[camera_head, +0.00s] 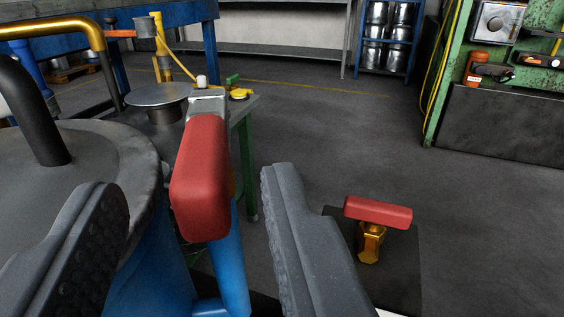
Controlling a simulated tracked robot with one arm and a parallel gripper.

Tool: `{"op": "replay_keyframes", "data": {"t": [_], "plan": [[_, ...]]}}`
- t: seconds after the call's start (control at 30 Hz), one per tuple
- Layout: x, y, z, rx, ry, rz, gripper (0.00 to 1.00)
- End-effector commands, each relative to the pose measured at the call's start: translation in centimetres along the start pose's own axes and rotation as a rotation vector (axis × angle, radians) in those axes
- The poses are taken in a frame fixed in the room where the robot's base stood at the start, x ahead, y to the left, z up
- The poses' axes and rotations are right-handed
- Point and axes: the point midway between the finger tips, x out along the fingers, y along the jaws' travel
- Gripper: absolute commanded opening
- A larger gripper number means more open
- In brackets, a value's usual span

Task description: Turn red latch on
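My gripper (190,186) is open, with one dark grey finger at the lower left and the other at the lower middle. A red-gripped lever (200,178) with a grey metal end shows between the two fingers, with a visible gap to each side. I cannot tell its exact depth relative to the fingertips. A second red handle (378,212) lies crosswise on a brass valve fitting (370,244), right of the right finger. The frame does not settle which of the two is the red latch.
A grey round drum lid (105,165) with a black pipe stands at the left. A blue pipe (228,265) runs below the lever. A green panel (448,80) with devices stands at the upper right. A blue rack (388,40) stands behind. Open dark floor (350,140) lies between.

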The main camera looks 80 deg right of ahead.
Motion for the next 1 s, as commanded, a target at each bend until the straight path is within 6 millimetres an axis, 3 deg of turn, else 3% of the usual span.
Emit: {"op": "replay_keyframes", "data": {"t": [0.17,0.6,1.0], "plan": [[0.9,0.5,0.6,-0.005,0.002,0.013,0.40],[7.0,1.0,0.5,-0.002,0.001,0.020,0.40],[8.2,1.0,0.4,-0.003,0.000,0.019,0.40]]}}
